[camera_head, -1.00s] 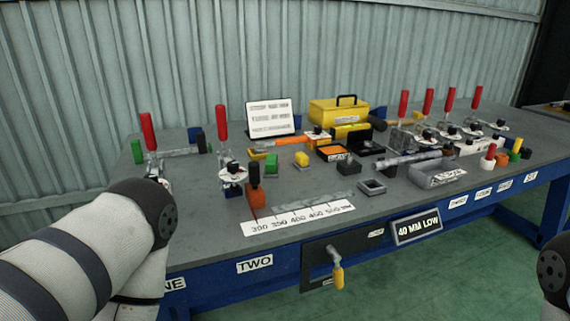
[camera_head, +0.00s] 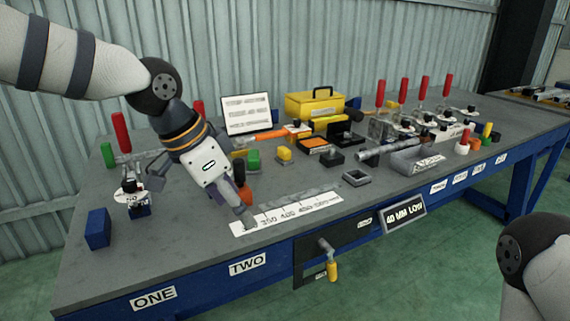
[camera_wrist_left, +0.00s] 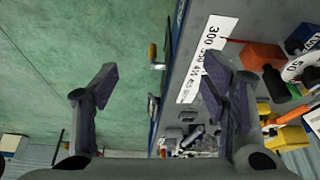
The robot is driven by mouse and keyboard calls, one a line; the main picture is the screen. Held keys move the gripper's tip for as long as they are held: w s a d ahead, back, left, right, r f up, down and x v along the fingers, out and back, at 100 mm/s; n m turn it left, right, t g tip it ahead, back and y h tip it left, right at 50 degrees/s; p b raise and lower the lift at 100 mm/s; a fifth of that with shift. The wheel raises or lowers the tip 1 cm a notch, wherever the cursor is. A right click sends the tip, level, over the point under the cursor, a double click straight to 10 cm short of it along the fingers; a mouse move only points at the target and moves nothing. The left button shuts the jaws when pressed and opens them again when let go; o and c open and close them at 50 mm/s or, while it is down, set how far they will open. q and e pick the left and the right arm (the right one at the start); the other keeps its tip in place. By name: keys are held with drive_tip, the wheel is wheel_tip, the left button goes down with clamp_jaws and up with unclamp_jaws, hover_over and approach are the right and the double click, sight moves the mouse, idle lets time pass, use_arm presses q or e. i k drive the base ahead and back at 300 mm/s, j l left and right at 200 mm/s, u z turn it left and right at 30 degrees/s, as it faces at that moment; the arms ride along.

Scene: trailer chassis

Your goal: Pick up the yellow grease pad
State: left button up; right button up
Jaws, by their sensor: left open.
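A small yellow block (camera_head: 284,154), which looks like the grease pad, sits on the grey workbench (camera_head: 185,262) between a green block and a black-and-orange tray in the head view. My left gripper (camera_head: 241,204) points down over the bench near the number strip, in front and to the left of the yellow block, and apart from it. In the left wrist view its two fingers (camera_wrist_left: 160,82) are spread with nothing between them. A yellow thing (camera_wrist_left: 290,138) shows at right there; I cannot tell whether it is the block or the toolbox. My right gripper is out of view.
An orange block (camera_head: 245,195) stands close behind my left gripper. Red-handled clamps (camera_head: 122,132), a yellow toolbox (camera_head: 313,104) and a white sign (camera_head: 247,114) crowd the bench. A yellow-handled lever (camera_head: 332,270) hangs at the front edge. The bench's front left is mostly clear.

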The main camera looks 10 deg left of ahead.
sight(284, 157)
drive_tip(key=i, duration=1.4)
